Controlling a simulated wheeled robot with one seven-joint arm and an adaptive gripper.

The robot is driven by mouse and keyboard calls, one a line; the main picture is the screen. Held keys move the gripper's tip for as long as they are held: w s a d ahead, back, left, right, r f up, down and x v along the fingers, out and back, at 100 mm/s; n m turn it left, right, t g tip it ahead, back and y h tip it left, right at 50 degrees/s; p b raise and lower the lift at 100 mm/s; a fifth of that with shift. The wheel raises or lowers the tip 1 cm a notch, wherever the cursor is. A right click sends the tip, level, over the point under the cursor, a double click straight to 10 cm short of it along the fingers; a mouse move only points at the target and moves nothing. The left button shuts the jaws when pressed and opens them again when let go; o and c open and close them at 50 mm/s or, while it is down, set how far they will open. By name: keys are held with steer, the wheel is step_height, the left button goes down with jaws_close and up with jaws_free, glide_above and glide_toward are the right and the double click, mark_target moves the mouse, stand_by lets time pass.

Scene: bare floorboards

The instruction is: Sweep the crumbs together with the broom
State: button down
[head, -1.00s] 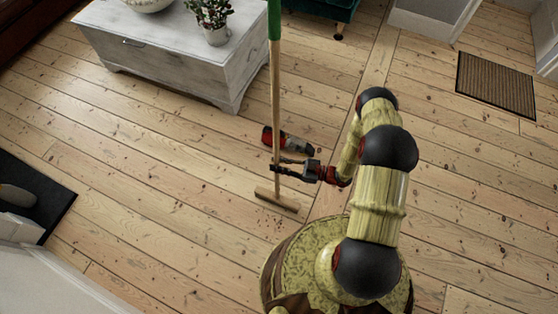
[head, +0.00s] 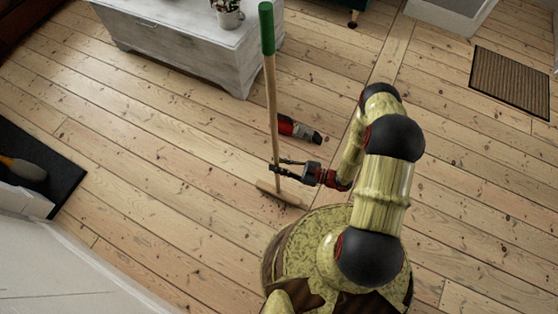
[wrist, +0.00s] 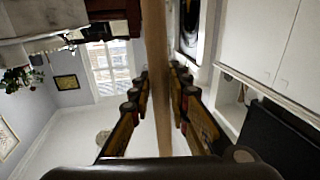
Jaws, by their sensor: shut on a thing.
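The broom has a wooden shaft (head: 271,110) with a green top end (head: 267,28). Its narrow wooden head (head: 283,195) is down at the floor, just in front of my round base. The broom stands nearly upright, its top leaning slightly left. My gripper (head: 277,171) is shut on the shaft a little above the head. In the wrist view the shaft (wrist: 156,70) runs between the two fingers. Small dark specks show on the boards around the broom head. I cannot tell crumbs from wood knots there.
A red and dark object (head: 300,129) lies on the floor just behind the broom. A white-grey chest (head: 185,45) with a potted plant (head: 228,14) stands at the back. A black mat (head: 66,182) is at left, a brown doormat (head: 511,81) at right. Boards left of the broom are clear.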

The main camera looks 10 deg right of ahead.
steer(key=s+a, duration=0.4)
steer(key=s, duration=0.2)
steer(key=shift+a+p, duration=0.3)
steer(key=shift+p, duration=0.15)
steer(key=shift+r, duration=0.25)
step_height(320, 180, up, 7)
steer(key=p, duration=0.5)
steer(key=shift+f, duration=0.15)
steer(key=shift+w, duration=0.1)
